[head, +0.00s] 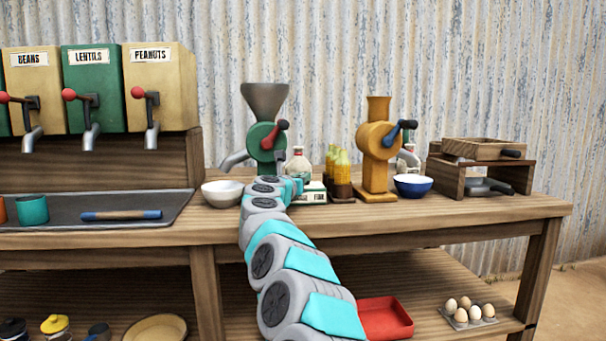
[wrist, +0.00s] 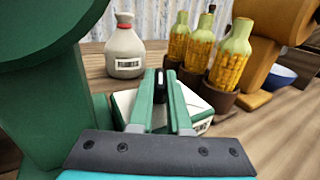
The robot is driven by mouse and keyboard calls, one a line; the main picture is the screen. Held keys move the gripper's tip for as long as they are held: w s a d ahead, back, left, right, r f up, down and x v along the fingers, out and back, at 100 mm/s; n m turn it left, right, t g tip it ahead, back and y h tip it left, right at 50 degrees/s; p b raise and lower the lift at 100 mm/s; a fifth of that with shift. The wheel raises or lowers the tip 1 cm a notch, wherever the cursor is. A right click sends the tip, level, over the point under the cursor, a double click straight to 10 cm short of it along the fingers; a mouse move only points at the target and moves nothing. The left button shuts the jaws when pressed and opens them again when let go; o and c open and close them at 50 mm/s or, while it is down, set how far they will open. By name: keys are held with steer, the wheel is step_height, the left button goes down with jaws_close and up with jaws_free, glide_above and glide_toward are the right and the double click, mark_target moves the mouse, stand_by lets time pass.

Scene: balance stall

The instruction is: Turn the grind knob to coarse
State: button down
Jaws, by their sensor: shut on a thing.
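In the head view my arm hides the knob and most of the gripper.
A white bottle (wrist: 125,50), a white labelled box (head: 313,192) and corn-filled bottles (wrist: 230,58) stand close beyond my gripper. A white bowl (head: 222,192) is left of my arm. A yellow grinder (head: 377,150) and blue bowl (head: 413,186) stand to the right.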

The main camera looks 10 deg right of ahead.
steer(key=shift+w+a+r+m+g+h+p, duration=0.15)
steer(key=shift+r+m+g+h+p, duration=0.25)
steer(key=shift+m+g+h+p, duration=0.45)
steer(key=m+g+h+p, duration=0.1)
steer(key=p, duration=0.2)
steer(key=shift+a+f+h, duration=0.1)
steer(key=shift+h, duration=0.25)
steer(key=shift+f+m+g+h+p, duration=0.15)
steer(key=shift+m+g+h+p, duration=0.1)
steer(key=shift+m+h+p, duration=0.25)
steer(key=c, duration=0.9)
jaws_free()
steer(key=shift+f, duration=0.1)
steer(key=shift+o, duration=0.2)
steer(key=shift+f+n+t+y+b, duration=0.2)
steer(key=shift+n+t+y+b, duration=0.45)
steer(key=shift+b, duration=0.5)
